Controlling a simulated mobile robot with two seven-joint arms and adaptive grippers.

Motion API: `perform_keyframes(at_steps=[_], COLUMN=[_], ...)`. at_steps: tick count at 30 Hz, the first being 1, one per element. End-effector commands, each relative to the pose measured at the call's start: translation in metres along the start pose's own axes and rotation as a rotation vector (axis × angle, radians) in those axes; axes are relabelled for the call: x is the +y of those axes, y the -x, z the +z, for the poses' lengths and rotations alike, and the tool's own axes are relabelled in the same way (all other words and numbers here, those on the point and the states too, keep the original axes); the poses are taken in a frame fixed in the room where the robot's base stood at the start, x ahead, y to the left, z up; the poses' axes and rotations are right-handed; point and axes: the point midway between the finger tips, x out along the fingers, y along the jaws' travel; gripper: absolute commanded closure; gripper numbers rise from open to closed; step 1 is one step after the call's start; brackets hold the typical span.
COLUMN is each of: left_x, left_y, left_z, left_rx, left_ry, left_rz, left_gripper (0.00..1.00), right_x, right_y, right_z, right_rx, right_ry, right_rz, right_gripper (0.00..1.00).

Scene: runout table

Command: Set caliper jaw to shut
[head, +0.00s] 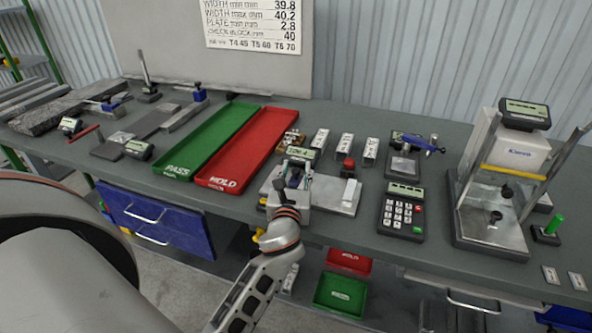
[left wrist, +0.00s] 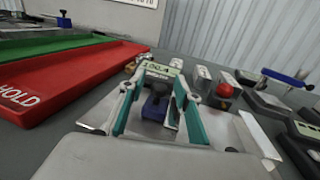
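The caliper fixture is a metal plate (head: 330,196) at the front middle of the bench, with a small digital display (head: 300,153) at its back. The display also shows in the left wrist view (left wrist: 160,68). A dark blue block (left wrist: 156,104), which looks like the caliper's jaw, stands on the fixture in front of the display. My left gripper (head: 293,176) is over the fixture. Its teal fingers (left wrist: 158,84) are apart, one on each side of the blue block, with gaps visible. Whether the jaw is open or shut is hidden behind my gripper. My right gripper is not in view.
A red HOLD tray (head: 247,150) and a green PASS tray (head: 207,140) lie left of the fixture. A red knob (head: 348,165), small white blocks (head: 345,143) and a keypad (head: 402,212) are to the right. A press-like stand (head: 495,225) stands farther right.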

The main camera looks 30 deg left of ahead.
Motion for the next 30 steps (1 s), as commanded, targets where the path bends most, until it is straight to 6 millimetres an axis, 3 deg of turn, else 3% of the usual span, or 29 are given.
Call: perform_keyframes(at_steps=[3, 7, 14, 24, 30], left_x=[0.000, 0.000, -0.005, -0.082, -0.102], left_y=[0.000, 0.000, 0.001, 0.018, 0.024], left_z=[0.000, 0.000, 0.000, 0.000, 0.000], left_rx=[0.000, 0.000, 0.001, 0.002, 0.001], left_ry=[0.000, 0.000, 0.002, 0.002, 0.002], left_rz=[0.000, 0.000, -0.001, -0.003, -0.002], left_gripper=[0.67, 1.00, 1.00, 1.00, 1.00], right_x=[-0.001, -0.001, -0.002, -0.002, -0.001], right_y=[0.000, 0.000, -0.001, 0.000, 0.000], right_z=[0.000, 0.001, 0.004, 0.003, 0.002], right_rx=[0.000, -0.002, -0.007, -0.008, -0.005], right_ry=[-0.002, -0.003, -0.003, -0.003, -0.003], right_rz=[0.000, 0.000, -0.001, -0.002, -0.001], right_gripper=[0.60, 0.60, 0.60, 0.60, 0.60])
